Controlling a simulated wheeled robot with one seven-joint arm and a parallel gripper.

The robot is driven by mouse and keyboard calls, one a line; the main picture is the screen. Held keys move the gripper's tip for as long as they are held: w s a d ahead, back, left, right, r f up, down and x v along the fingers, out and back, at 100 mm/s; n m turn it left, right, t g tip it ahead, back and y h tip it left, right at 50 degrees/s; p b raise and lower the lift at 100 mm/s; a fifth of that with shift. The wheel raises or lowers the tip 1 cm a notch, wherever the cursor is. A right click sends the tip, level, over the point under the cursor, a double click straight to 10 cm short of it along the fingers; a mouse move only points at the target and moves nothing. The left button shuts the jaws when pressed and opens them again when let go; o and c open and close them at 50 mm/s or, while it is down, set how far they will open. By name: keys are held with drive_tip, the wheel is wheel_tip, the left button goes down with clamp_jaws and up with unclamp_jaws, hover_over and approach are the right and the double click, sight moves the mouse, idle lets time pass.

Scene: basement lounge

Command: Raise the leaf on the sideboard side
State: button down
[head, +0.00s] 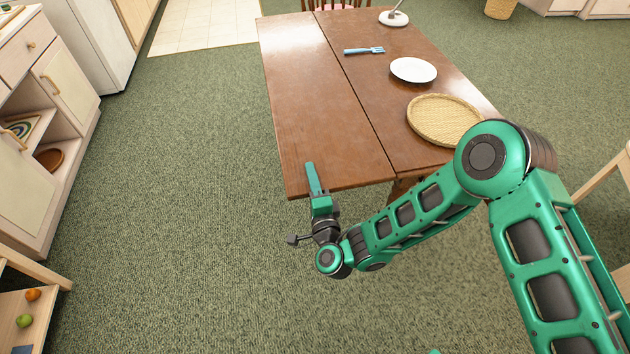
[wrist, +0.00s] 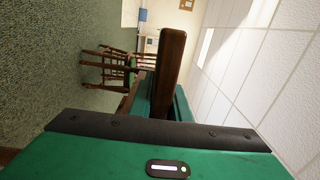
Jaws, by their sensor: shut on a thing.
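The brown wooden table (head: 374,147) stands ahead in the head view. Its left leaf (head: 300,85), on the side of the pale cabinet, looks about level with the tabletop, with a dark seam between them. My gripper (head: 313,178) is at the leaf's near edge, close to its near left corner. One green finger lies over the top; the other is hidden below. In the wrist view the leaf (wrist: 172,60) shows edge-on as a brown slab between the two green fingers. My gripper is shut on it.
The pale cabinet (head: 65,75) stands at the left. Green carpet (head: 200,150) between cabinet and table is clear. The leaf's top is bare.

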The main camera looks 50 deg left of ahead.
drive_tip(key=shift+w+d+r, duration=0.15)
drive_tip(key=shift+w+r, duration=0.2)
drive_tip(key=shift+w, duration=0.1)
drive_tip(key=c, duration=1.7)
unclamp_jaws()
drive_tip(key=shift+r, duration=0.1)
drive_tip(key=shift+o, duration=0.2)
drive_tip(key=shift+s, duration=0.1)
drive_tip(key=shift+s, duration=0.1)
drive_tip(key=shift+s+d, duration=0.15)
drive_tip(key=shift+s, duration=0.05)
drive_tip(key=v, duration=1)
drive_tip(key=shift+d, duration=0.15)
